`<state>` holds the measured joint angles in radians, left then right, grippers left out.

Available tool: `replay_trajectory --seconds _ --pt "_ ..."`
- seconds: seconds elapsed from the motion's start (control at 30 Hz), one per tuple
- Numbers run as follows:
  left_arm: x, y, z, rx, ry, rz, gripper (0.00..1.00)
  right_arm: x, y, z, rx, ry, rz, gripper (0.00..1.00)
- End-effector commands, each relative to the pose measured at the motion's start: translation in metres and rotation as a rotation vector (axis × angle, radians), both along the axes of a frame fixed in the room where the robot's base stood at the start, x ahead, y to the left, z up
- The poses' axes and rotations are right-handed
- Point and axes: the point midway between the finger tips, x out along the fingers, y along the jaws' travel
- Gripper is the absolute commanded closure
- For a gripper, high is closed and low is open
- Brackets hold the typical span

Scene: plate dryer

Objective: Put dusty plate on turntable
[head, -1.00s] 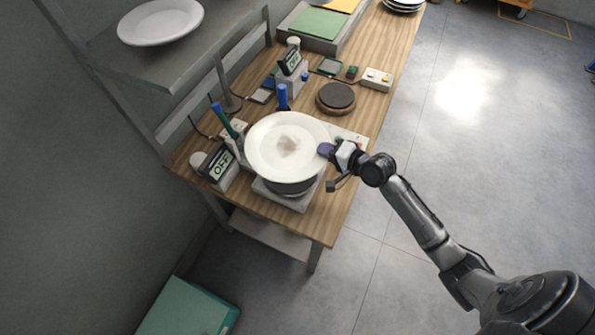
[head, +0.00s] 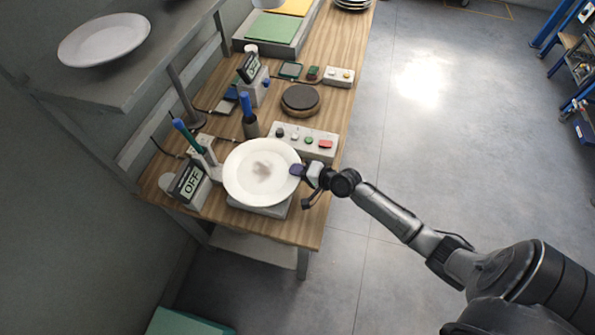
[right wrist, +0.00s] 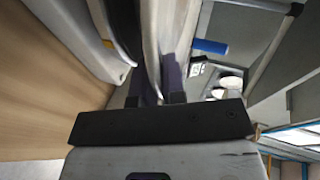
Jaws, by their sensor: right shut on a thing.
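The dusty plate (head: 250,185) is white with a brown-grey smudge at its middle. My right gripper (head: 297,170) is shut on its right rim. The plate lies roughly level above a pale square base (head: 275,211) near the table's front end and hides whatever is on that base; I cannot tell whether it touches. In the right wrist view the plate (right wrist: 152,30) is edge-on between the dark fingers (right wrist: 158,85). A dark round disc on a wooden round base (head: 300,98) stands farther back, empty. I cannot tell which support is the turntable. My left gripper is not in view.
A box with several buttons (head: 305,140) stands just behind the plate. A display reading OFF (head: 190,183) and upright holders with blue-handled tools (head: 247,110) stand close by. A shelf (head: 150,75) with another white plate (head: 103,39) overhangs at left. Open floor lies right of the table.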

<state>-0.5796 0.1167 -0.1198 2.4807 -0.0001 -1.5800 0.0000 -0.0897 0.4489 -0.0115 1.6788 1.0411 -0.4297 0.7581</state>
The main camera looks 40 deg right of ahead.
Motion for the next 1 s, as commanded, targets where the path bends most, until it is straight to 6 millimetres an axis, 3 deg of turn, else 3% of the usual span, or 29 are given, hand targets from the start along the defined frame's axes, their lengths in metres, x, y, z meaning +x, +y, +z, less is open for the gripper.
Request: replay_trajectory --seconds 0.33,0.37,0.47,0.77,1.0 --pt "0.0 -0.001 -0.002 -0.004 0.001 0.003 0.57 0.001 0.0 0.0 0.002 -0.006 -0.001 1.0" --pt "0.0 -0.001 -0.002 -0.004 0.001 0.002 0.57 0.0 0.0 -0.002 -0.001 -0.001 0.001 0.88" --pt "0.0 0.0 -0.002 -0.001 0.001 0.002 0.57 0.0 0.0 -0.001 -0.001 -0.001 0.001 0.79" --pt "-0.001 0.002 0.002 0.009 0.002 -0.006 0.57 0.0 0.0 0.004 -0.001 -0.001 0.001 0.79" --pt "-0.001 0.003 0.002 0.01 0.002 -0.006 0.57 -0.033 -0.01 0.013 -0.003 0.002 0.001 0.79"
